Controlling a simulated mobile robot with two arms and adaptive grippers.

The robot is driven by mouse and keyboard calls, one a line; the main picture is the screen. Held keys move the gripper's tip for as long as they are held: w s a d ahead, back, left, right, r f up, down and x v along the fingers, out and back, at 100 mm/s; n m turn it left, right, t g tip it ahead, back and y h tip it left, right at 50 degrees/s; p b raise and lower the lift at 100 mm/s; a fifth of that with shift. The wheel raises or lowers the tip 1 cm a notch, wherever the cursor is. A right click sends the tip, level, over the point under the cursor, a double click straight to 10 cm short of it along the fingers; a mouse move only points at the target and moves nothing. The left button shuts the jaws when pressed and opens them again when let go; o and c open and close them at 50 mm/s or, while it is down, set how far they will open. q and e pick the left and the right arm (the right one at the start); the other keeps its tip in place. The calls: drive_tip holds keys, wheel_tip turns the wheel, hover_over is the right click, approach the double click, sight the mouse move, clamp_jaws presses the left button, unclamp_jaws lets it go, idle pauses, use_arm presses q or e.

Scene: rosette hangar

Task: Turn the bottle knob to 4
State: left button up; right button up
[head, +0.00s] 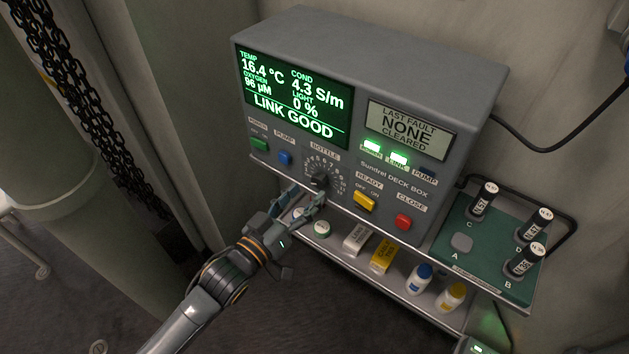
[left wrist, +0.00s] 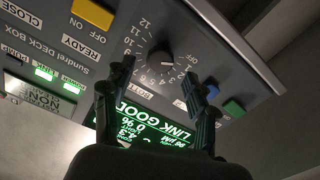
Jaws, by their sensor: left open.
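The bottle knob (head: 319,182) is a dark round knob on the front of the grey deck box, inside a ring of numbers. It also shows in the left wrist view (left wrist: 161,61), upside down, with numbers up to 12 around it. A pale mark on the knob seems to face the low-number end; I cannot tell the exact number. My left gripper (head: 305,197) is open, its fingers just in front of and below the knob. In the left wrist view its two fingertips (left wrist: 158,72) stand on either side of the knob, apparently not touching it. My right gripper is out of view.
A green switch (head: 259,144) and blue pump button (head: 284,158) sit left of the knob; a yellow switch (head: 364,201) and red button (head: 403,222) sit right. The screen (head: 293,95) reads LINK GOOD. Below is a shelf with small bottles (head: 419,279).

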sight(317, 184)
use_arm(q)
drive_tip(key=shift+x, duration=2.05)
drive_tip(key=c, duration=1.2)
